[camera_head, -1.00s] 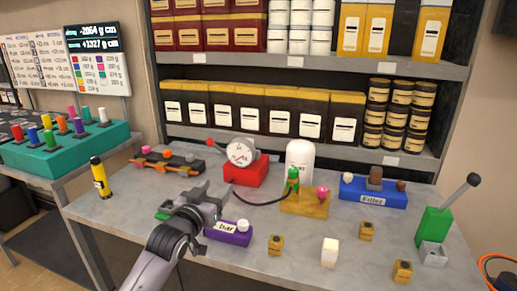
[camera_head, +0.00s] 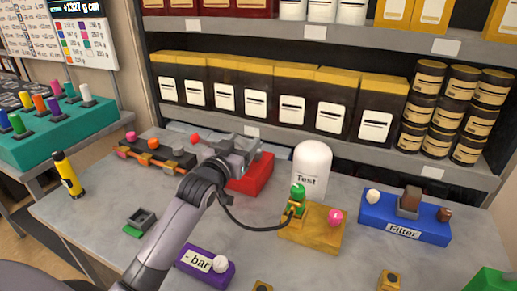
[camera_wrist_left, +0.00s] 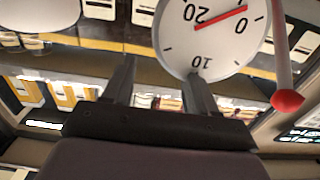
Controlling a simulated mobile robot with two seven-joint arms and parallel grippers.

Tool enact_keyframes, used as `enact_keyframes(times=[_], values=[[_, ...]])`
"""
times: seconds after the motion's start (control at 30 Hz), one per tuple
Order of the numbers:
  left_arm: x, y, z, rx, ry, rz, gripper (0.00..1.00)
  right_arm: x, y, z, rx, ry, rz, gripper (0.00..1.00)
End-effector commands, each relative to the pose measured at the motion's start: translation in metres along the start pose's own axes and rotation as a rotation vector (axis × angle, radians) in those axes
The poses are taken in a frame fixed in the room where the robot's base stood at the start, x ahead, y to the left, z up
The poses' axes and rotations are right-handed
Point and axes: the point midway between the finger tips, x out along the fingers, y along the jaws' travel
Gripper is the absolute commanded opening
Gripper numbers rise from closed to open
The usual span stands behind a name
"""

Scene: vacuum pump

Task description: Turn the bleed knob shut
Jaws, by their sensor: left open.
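My left gripper (camera_head: 240,158) is in front of the gauge's red base (camera_head: 262,172) and hides most of the gauge. The left wrist view shows the round white dial (camera_wrist_left: 210,35) just beyond the open, empty fingers (camera_wrist_left: 160,85); its red needle lies between 0 and 20. A red ball on a rod (camera_wrist_left: 287,101) hangs right of the dial; a red ball (camera_head: 195,138) also shows left of the gripper in the head view. A pink knob (camera_head: 336,216) sits on the yellow block (camera_head: 310,238), beside a green fitting (camera_head: 298,198). No label shows which is the bleed knob.
A white "Test" vessel (camera_head: 312,165) stands behind the yellow block, with a dark hose running to the green fitting.

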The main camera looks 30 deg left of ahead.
Motion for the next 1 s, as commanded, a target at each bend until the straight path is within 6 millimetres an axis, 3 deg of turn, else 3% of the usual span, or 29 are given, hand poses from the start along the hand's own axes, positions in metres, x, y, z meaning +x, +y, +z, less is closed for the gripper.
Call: enact_keyframes(times=[0.4, 0.7, 1.0], values=[[0.002, 0.000, 0.078, -0.002, -0.001, 0.000, 0.58, 0.000, -0.001, 0.006, 0.001, -0.008, -0.001, 0.58], [0.044, 0.000, 0.075, 0.000, -0.001, 0.000, 0.58, 0.000, -0.001, 0.005, 0.001, -0.007, -0.001, 0.58], [0.070, 0.000, 0.075, 0.000, 0.000, 0.000, 0.58, 0.001, 0.000, 0.005, 0.001, -0.007, 0.000, 0.58]])
